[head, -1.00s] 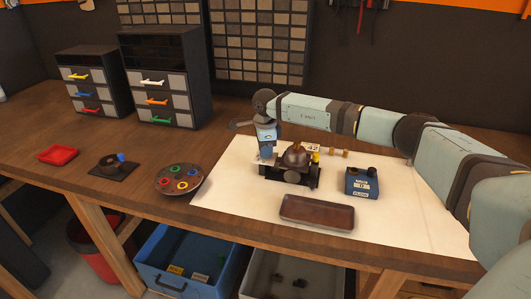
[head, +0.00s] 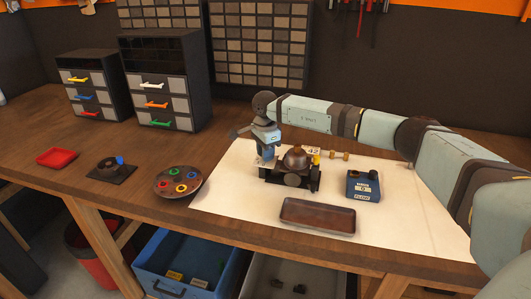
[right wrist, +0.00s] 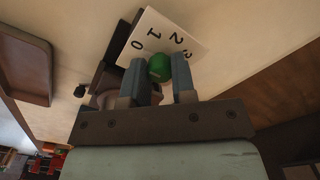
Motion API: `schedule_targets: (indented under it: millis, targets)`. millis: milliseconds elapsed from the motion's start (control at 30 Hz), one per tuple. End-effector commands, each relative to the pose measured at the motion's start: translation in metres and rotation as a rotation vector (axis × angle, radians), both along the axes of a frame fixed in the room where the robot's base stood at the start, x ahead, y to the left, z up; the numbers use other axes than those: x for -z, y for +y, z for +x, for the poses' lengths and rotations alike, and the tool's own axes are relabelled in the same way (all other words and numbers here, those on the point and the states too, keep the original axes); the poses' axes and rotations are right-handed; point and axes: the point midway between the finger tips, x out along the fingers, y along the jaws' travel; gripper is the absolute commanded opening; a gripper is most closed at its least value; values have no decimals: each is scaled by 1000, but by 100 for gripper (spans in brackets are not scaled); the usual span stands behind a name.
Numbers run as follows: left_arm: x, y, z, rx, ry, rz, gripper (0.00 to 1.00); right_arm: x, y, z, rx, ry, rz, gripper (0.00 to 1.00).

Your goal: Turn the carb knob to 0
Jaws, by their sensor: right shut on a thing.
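The carburetor (head: 296,160), a dark brown body with a domed top on a black stand, stands on the pale mat. My right gripper (head: 267,154) comes down at its left side. In the right wrist view the gripper (right wrist: 160,80) has its two fingers on either side of a green knob (right wrist: 158,66) and is shut on it. A white dial card (right wrist: 165,36) behind the knob carries the numbers 0, 1, 2 and 3. Which number the knob points at cannot be told. The knob is hidden in the head view. My left gripper is not in view.
A blue box with a small display (head: 364,186) stands right of the carburetor; its text is too small to read. A brown tray (head: 318,217) lies in front. A round dish with coloured rings (head: 180,181) and a red tray (head: 57,157) are at left.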

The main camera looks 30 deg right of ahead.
Motion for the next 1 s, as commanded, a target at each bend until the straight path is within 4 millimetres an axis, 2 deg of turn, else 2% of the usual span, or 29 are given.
schedule_targets:
  millis: [167, 200, 267, 300, 533, 667, 767, 1000]
  targets:
    - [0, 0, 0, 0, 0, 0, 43, -1, 0, 0, 1, -1, 0, 1]
    - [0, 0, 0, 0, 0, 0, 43, -1, 0, 0, 2, -1, 0, 34]
    - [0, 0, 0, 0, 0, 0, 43, -1, 0, 0, 2, -1, 0, 48]
    - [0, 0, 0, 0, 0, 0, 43, -1, 0, 0, 2, -1, 0, 50]
    - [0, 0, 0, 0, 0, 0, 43, 0, 0, 0, 2, -1, 0, 50]
    - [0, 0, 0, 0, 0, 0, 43, -7, 0, 1, 2, -2, 1, 50]
    - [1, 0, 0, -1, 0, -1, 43, -21, 0, 1, 1, -3, 1, 50]
    - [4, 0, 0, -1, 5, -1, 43, -75, 0, 1, 2, -5, 1, 50]
